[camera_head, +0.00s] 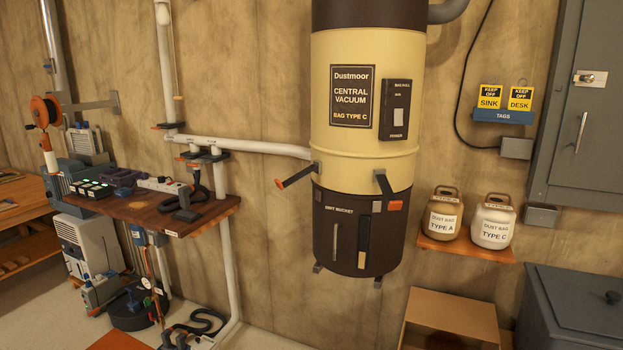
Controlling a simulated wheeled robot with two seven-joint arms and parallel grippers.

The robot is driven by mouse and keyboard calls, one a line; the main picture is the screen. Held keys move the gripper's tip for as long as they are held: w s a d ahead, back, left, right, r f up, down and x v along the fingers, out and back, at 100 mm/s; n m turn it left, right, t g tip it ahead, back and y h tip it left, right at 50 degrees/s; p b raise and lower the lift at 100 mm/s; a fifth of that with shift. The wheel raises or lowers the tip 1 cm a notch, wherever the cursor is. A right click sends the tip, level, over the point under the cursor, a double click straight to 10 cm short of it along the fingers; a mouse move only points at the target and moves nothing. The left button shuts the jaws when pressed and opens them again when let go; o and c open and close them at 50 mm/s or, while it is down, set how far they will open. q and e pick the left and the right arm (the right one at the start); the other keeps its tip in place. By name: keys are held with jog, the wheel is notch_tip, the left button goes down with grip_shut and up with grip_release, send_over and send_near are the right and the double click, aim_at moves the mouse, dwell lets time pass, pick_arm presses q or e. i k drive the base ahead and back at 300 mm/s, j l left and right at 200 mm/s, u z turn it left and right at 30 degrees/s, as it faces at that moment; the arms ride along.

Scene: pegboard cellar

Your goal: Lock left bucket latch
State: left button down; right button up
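The Dustmoor central vacuum (368,95) is a cream and brown cylinder on the wall, with the dark dirt bucket (345,225) at its lower end. The left bucket latch (299,175) is a dark lever with an orange tip. It sticks out from the cylinder's left side, toward the lower left, its tip apart from the bucket. The right bucket latch (384,184) is a similar lever on the front right, its orange tip low in front of the bucket; whether it is fastened I cannot tell. Neither of my grippers is in view.
A wooden shelf (215,214) with tools stands left of the vacuum, beside a white pipe (250,146). A small shelf at right holds the Type A (443,216) and Type C (492,222) dust bag jars. An open cardboard box (452,310) sits below.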

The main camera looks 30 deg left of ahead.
aim_at(306, 170)
jog(key=u, duration=1.15)
